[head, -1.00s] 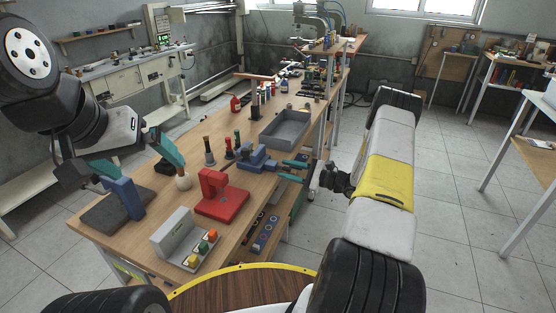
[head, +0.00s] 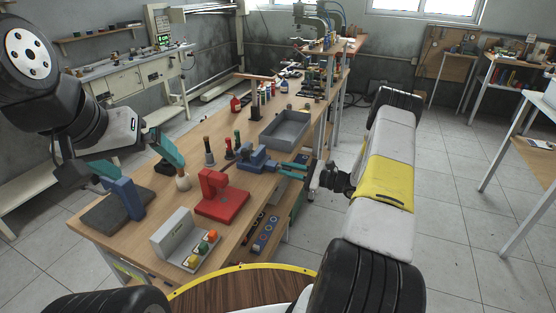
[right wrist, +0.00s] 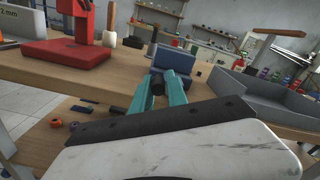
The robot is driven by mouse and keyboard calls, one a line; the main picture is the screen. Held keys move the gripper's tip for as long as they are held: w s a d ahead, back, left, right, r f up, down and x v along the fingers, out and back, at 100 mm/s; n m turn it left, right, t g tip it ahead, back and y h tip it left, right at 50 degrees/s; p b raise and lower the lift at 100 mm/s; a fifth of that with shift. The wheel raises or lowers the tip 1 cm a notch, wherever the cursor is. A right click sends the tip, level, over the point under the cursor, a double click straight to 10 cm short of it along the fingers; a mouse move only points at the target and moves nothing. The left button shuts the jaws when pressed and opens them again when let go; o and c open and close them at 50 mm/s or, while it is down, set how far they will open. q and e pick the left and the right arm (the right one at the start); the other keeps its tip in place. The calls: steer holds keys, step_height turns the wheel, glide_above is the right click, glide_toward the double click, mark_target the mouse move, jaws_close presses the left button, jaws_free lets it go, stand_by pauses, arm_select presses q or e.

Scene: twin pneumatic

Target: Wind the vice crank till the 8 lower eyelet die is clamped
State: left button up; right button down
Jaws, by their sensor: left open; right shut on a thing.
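That part looks like the crank, mostly hidden by the fingers. The lower eyelet die cannot be made out in the vice. My left gripper (head: 154,174) is open and empty, its teal fingers spread above the table's left side.
A blue upright on a dark plate (head: 108,214) is below my left gripper. The grey tray (head: 287,130) lies behind the vice. Several tools stand nearby.

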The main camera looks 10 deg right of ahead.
steer(key=shift+s+f+m, duration=0.1)
steer(key=shift+m, duration=0.2)
steer(key=shift+w+d+r+m, duration=0.25)
steer(key=shift+w+m, duration=0.1)
steer(key=shift+m, duration=1.1)
steer(key=shift+w+d+r+m, duration=0.2)
steer(key=shift+w+m, duration=0.2)
steer(key=shift+m, duration=1)
steer(key=shift+w+d+r+m, duration=0.15)
steer(key=shift+w+d+m, duration=0.15)
steer(key=shift+m, duration=1.15)
steer(key=c, duration=1.4)
jaws_free()
steer(key=shift+w+r, duration=0.1)
steer(key=shift+w, duration=0.05)
steer(key=v, duration=0.7)
steer(key=shift+s+d, duration=0.25)
steer(key=shift+d, duration=0.1)
